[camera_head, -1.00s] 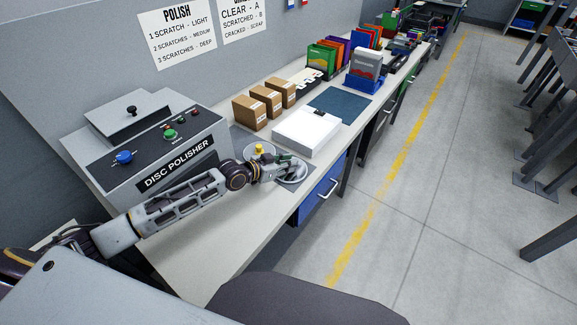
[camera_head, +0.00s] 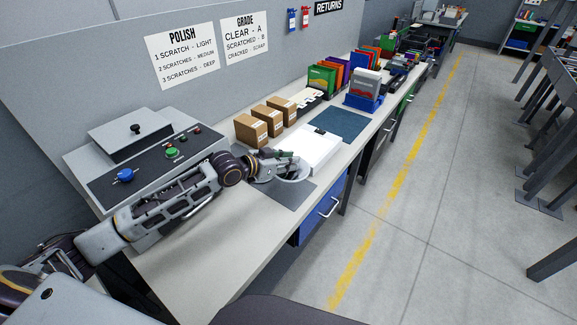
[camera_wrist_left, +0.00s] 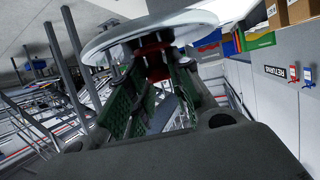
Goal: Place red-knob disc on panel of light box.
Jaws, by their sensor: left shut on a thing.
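In the left wrist view my left gripper (camera_wrist_left: 152,72) is shut on the red knob (camera_wrist_left: 152,47) of a pale, round disc (camera_wrist_left: 110,35). In the head view my left gripper (camera_head: 287,165) holds this disc (camera_head: 296,178) beside the near end of the light box, over the dark mat. The gripper and arm hide part of the disc, and its knob cannot be made out there. The light box (camera_head: 318,148) is a flat white box with a bare top panel and a small dark piece at its far edge. My right gripper is not in view.
The disc polisher (camera_head: 145,165) stands left, close to my left arm. Small cardboard boxes (camera_head: 252,131) stand behind the light box. A dark mat (camera_head: 285,195) lies under the gripper and a blue-grey mat (camera_head: 337,119) lies beyond the box. The light box's panel is clear.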

